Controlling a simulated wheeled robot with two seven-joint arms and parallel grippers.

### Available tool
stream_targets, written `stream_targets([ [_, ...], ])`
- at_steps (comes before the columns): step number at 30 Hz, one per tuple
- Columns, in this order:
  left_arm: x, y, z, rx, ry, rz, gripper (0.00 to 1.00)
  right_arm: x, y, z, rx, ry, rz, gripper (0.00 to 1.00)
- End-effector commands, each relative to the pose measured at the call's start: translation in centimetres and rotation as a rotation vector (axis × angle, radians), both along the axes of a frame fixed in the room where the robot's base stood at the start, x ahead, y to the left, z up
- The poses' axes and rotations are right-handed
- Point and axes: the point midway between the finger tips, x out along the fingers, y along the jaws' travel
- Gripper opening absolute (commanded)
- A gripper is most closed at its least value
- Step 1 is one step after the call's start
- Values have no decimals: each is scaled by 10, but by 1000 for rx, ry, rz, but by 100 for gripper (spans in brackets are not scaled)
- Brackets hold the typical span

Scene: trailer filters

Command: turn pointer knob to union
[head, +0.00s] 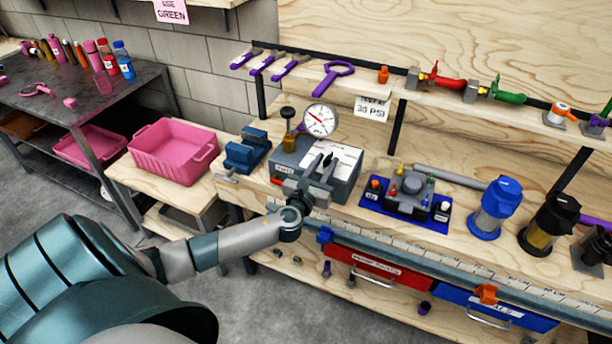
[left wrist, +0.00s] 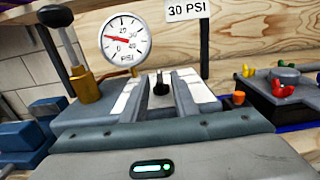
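A grey box (head: 347,187) with a white label plate on top stands on the workbench. A small black pointer knob (left wrist: 160,87) on it shows between the fingers in the left wrist view. Its marked positions are not readable, so I cannot tell where it points. My left gripper (head: 321,169) is over the box; in the left wrist view its two grey fingers (left wrist: 164,92) are apart, one on each side of the knob, with a gap visible. I cannot tell whether either finger touches it. My right gripper is in neither view.
A pressure gauge (head: 320,120) on a brass fitting stands at the box's back left. A blue vise (head: 247,150) is left of it. A dark valve block (head: 409,195) on a blue mat lies to the right. A pink bin (head: 172,150) sits on a lower table.

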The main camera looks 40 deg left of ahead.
Motion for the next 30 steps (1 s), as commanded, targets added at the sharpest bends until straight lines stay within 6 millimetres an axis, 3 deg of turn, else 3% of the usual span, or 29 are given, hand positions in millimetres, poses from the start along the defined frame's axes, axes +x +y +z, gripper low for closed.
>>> stream_targets([
  [21, -123, -29, -3, -3, 2, -1, 27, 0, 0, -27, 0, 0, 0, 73],
  [30, -149, -35, -1, -1, 1, 1, 27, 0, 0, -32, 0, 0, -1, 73],
])
